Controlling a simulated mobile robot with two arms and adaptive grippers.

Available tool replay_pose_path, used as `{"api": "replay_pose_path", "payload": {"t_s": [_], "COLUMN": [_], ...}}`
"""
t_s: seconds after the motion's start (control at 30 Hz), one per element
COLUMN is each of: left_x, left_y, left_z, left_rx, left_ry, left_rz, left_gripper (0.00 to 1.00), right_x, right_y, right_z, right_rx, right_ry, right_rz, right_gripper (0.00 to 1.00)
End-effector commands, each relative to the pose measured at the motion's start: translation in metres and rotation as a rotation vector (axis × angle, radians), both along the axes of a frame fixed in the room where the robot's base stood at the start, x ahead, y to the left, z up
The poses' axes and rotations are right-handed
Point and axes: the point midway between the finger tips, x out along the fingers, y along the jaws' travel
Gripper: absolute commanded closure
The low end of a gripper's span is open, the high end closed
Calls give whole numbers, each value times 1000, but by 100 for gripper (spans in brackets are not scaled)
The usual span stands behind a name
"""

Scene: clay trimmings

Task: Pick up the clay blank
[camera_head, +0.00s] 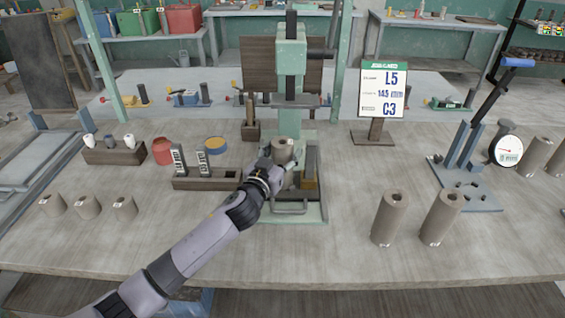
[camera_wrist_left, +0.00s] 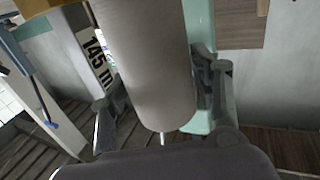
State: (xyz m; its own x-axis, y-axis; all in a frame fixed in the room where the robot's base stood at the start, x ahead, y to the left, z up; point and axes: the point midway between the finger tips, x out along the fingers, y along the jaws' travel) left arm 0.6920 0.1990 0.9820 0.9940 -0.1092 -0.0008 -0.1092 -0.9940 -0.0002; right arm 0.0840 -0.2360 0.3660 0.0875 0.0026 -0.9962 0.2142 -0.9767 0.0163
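My left gripper (camera_head: 280,158) reaches over the bench to the green press (camera_head: 291,50) in the middle. A grey-brown clay blank (camera_head: 283,147) shows at its fingers, above the press base. In the left wrist view the blank (camera_wrist_left: 150,60) is a smooth cylinder between the two fingers of the left gripper (camera_wrist_left: 163,85). The fingers lie close against both its sides, and it looks gripped. Whether its lower end touches anything is hidden. My right gripper is not in view.
Three short clay pieces (camera_head: 87,206) stand at the left. Two tall hollow cylinders (camera_head: 390,218) stand to the right of the press. A wooden rack (camera_head: 205,180) lies behind my arm. A sign (camera_head: 383,90) reads L5, 145 mm, C3. A blue gauge stand (camera_head: 468,190) is at the right.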

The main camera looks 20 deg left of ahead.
Motion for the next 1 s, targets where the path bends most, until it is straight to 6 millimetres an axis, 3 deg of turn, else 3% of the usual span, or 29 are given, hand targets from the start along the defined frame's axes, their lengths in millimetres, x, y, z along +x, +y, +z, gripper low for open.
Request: {"api": "replay_pose_path", "payload": {"t_s": [0.8, 1.0], "left_x": [0, 0], "left_y": [0, 0], "left_z": [0, 2], "left_rx": [0, 1], "left_ry": [0, -4], "left_rz": [0, -1], "left_gripper": [100, 100], "right_x": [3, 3], "right_y": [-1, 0], "right_z": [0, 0], "right_rx": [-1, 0], "right_ry": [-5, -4], "right_rz": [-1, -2], "right_gripper": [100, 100]}}
